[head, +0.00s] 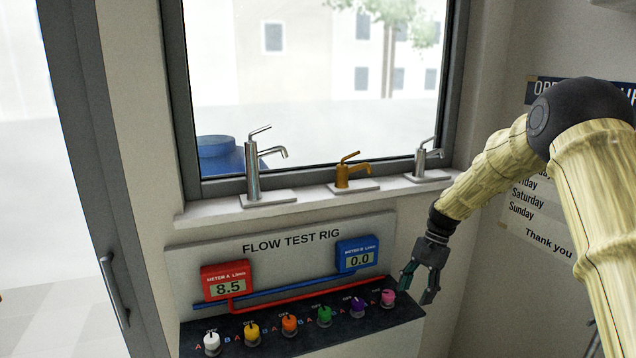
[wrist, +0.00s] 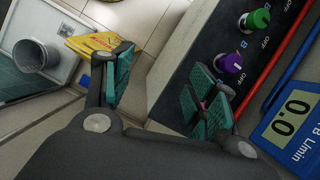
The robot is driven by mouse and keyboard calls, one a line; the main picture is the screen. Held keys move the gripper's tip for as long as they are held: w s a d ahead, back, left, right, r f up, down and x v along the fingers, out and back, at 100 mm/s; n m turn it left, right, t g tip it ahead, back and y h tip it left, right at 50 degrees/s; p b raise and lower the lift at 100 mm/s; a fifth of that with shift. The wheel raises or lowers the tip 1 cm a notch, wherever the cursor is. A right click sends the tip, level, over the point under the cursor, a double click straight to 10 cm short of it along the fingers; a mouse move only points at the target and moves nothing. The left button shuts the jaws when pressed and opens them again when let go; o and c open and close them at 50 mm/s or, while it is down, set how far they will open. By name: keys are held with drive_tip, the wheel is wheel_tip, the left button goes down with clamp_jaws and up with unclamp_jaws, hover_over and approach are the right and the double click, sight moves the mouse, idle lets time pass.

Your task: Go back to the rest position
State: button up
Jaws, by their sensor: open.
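My gripper (head: 420,288) is at the right end of the flow test rig (head: 190,277), beside the pink knob (head: 388,298). In the wrist view my gripper (wrist: 160,90) has its green-padded fingers spread apart with nothing held between them. The right finger is close to the rig's dark panel and mostly hides the pink knob there. The purple knob (wrist: 229,65) and green knob (wrist: 256,20) show past that finger. Whether the gripper touches the pink knob cannot be told.
Red meter A (head: 228,282) reads 8.5; blue meter B (head: 357,256) reads 0.0. White (head: 212,342), yellow (head: 252,333) and orange (head: 289,324) knobs line the panel. Three taps stand on the sill (head: 310,203) above. A yellow item (wrist: 92,43) and metal cylinder (wrist: 35,55) lie left.

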drive_tip(key=s+a+f+n+h+b, duration=0.1)
drive_tip(key=s+f, duration=0.5)
drive_tip(key=f, duration=0.4)
drive_tip(key=s+f+n, duration=0.1)
drive_tip(key=s+f, duration=0.5)
drive_tip(key=f, duration=0.3)
drive_tip(key=s+a+f+n+h+b, duration=0.15)
drive_tip(key=s+f, duration=0.35)
drive_tip(key=f, duration=0.5)
drive_tip(key=s+f+n+t, duration=0.15)
drive_tip(key=s+f, duration=0.25)
drive_tip(key=s, duration=0.4)
drive_tip(key=s+f+n, duration=0.2)
drive_tip(key=s+f, duration=0.3)
drive_tip(key=s, duration=0.3)
drive_tip(key=s+a+n+t+h+b, duration=0.1)
drive_tip(key=s+n, duration=0.2)
drive_tip(key=s, duration=1.5)
drive_tip(key=shift+a+b, duration=0.35)
